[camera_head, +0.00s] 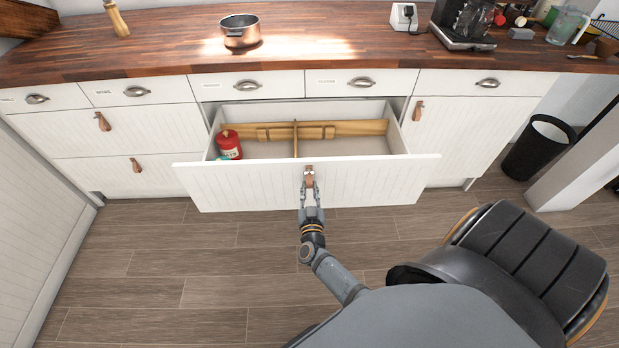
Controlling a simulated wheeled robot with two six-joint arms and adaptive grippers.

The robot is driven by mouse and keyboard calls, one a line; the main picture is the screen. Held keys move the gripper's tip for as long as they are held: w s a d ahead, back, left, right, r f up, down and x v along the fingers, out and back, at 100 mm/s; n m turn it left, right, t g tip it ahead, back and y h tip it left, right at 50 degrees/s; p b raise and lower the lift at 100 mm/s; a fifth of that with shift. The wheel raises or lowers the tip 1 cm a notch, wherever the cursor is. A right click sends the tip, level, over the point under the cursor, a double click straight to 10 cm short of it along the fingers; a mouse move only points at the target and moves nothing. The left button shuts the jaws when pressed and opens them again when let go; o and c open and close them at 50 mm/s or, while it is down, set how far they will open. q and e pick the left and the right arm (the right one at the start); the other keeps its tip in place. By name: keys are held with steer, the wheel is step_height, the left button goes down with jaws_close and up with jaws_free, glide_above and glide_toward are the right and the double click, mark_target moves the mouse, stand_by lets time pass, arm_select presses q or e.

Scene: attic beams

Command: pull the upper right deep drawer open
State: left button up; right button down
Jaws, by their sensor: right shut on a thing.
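A wide white deep drawer (250,185) in the middle of the white cabinet row stands pulled out, and its inside shows from above. A brown leather pull tab (309,178) sits at the middle of its front. My right gripper (310,187) is shut on this pull tab, with the arm reaching up from below. Inside the drawer are a wooden divider (350,128) and a red container (229,145) at the left. My left gripper is not in view.
A wooden counter (330,40) runs above, with a copper pot (241,32) and a coffee machine (463,22). A black bin (538,147) stands at the right. The wooden floor (180,265) before the drawer is clear at the left.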

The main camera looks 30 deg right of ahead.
steer(key=c, duration=1.2)
jaws_free()
steer(key=shift+s+a, duration=0.1)
steer(key=shift+s, duration=0.15)
steer(key=v, duration=0.7)
steer(key=shift+a, duration=0.1)
